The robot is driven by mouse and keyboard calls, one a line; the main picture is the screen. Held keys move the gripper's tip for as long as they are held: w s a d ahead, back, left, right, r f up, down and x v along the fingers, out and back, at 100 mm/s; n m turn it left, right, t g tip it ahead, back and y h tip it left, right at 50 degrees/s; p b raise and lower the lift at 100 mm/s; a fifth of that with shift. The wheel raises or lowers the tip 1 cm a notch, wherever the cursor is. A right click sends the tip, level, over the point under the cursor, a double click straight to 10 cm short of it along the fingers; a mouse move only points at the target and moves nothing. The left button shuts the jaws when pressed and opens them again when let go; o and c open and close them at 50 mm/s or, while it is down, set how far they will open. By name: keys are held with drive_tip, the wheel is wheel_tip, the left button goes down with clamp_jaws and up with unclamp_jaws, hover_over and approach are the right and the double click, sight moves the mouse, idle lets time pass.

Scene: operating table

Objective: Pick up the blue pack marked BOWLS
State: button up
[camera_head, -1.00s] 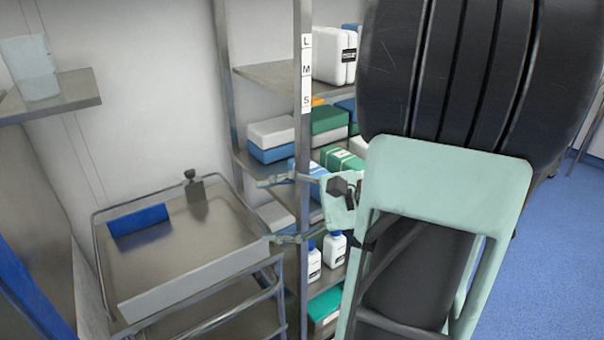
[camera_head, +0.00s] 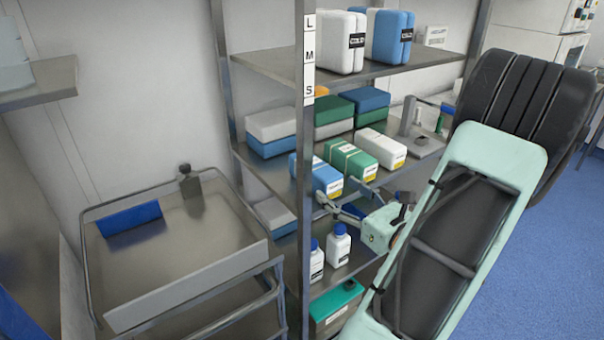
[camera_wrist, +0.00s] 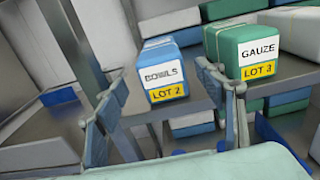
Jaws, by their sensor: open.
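The blue pack marked BOWLS (camera_wrist: 165,70), with a white label and a yellow LOT 2 strip, stands at the front of the middle shelf. It also shows in the head view (camera_head: 312,178), partly behind the shelf post. My gripper (camera_wrist: 163,80) is open and empty, and its fingers appear on either side of the BOWLS pack in the wrist view. In the head view my gripper (camera_head: 340,190) is just in front of and below the packs. The exact gap to the pack is hard to tell.
A green GAUZE pack (camera_wrist: 245,50) stands close to the right of the BOWLS pack, behind my right finger. A white pack (camera_head: 380,148) is farther right. The shelf post (camera_head: 305,200) rises at the left. White bottles (camera_head: 338,245) stand below; a steel trolley (camera_head: 170,270) is left.

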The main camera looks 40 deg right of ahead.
sight(315, 168)
drive_tip(key=w, duration=0.4)
drive_tip(key=shift+w+d, duration=0.3)
drive_tip(key=shift+w, duration=0.1)
drive_tip(key=w, duration=0.5)
drive_tip(key=shift+w+d+r, duration=0.3)
drive_tip(key=shift+d+r, duration=0.05)
drive_tip(key=shift+d, duration=0.05)
drive_tip(key=c, duration=1.5)
drive_tip(key=shift+o, duration=0.2)
drive_tip(key=shift+r, duration=0.1)
